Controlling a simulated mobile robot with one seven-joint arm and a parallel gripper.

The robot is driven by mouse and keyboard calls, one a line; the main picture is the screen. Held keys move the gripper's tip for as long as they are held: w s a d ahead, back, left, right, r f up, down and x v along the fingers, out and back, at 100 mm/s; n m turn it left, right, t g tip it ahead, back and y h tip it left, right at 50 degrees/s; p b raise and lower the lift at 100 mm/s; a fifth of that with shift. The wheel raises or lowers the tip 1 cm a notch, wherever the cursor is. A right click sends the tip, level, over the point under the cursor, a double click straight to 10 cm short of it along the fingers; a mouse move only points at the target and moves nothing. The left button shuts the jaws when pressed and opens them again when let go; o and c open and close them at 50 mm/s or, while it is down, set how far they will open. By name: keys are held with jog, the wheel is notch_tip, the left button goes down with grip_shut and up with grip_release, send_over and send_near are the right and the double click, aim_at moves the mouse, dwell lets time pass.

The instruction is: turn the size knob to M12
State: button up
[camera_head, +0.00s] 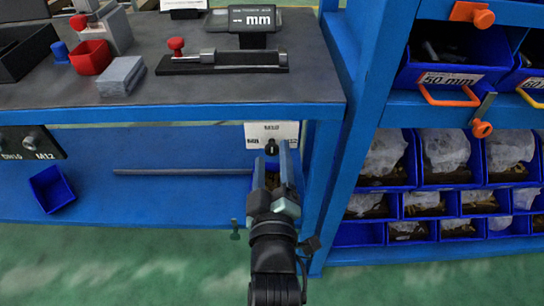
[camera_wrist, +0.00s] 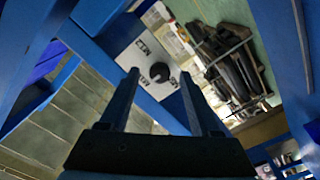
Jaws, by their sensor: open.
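The size knob (camera_head: 271,148) is a small black knob on a white plate (camera_head: 286,129) below the bench's front edge. The wrist view shows the knob (camera_wrist: 158,73) round and dark, with printed marks on the plate (camera_wrist: 126,48) around it. The marks are small and partly covered; I cannot read which one the knob points to. My gripper (camera_head: 273,158) is open and empty in front of the plate. In the wrist view its two fingertips (camera_wrist: 159,76) show either side of the knob. I cannot tell whether they touch it or stop short of it.
The bench top (camera_head: 150,90) holds a red cup (camera_head: 91,57), a grey block (camera_head: 121,76) and a measuring device with an "mm" display (camera_head: 252,18). A blue shelf post (camera_head: 350,110) and racks of blue bins (camera_head: 447,155) stand close on the right. A rod (camera_head: 180,172) lies to the left.

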jog(key=shift+w, duration=0.5)
grip_shut()
